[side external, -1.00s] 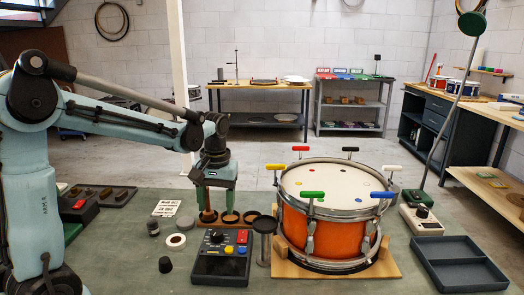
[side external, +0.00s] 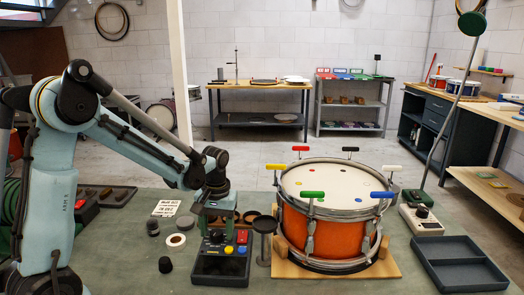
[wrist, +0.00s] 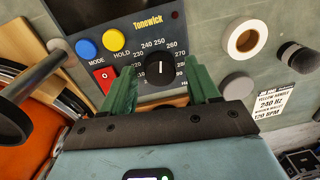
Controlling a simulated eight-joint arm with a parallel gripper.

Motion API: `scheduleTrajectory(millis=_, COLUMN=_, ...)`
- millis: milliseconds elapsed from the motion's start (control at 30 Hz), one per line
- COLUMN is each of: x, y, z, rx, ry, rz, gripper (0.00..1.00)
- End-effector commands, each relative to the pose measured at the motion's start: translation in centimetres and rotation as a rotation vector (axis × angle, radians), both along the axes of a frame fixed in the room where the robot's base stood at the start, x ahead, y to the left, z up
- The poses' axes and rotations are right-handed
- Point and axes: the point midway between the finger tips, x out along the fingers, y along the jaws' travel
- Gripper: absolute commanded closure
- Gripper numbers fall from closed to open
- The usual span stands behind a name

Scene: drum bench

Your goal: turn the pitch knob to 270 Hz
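The dark Tonewick tuner box (side external: 220,272) stands on the green bench left of the drum. It also shows in the wrist view (wrist: 95,12). Its black pitch knob (wrist: 160,69) has a white mark that points up the dial, roughly at 250, with 270 printed further right. My gripper (wrist: 163,82) is open, with one green finger on each side of the knob. Small gaps seem to show, so I cannot tell whether either finger touches it. In the side external view my gripper (side external: 216,228) is low over the box and hides the knob.
A yellow button (wrist: 113,40), a blue button (wrist: 86,49) and a red switch (wrist: 104,76) sit beside the dial. The orange drum (side external: 330,225) stands close on the right. A black round-topped stand (side external: 264,228) is between them. A white card (side external: 167,208) lies to the left.

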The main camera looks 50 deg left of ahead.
Motion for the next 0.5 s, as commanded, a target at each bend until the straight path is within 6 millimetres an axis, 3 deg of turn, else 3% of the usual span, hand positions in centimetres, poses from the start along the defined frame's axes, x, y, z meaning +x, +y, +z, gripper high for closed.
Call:
scheduleTrajectory(millis=33, x=0.0, y=0.0, z=0.01, rx=0.0, ry=0.0, rz=0.0, gripper=0.48)
scheduleTrajectory(millis=333, x=0.0, y=0.0, z=0.03, rx=0.0, ry=0.0, rz=0.0, gripper=0.93)
scheduleTrajectory(millis=500, x=-0.01, y=-0.01, z=0.03, rx=0.0, ry=0.0, rz=-0.009, gripper=0.94)
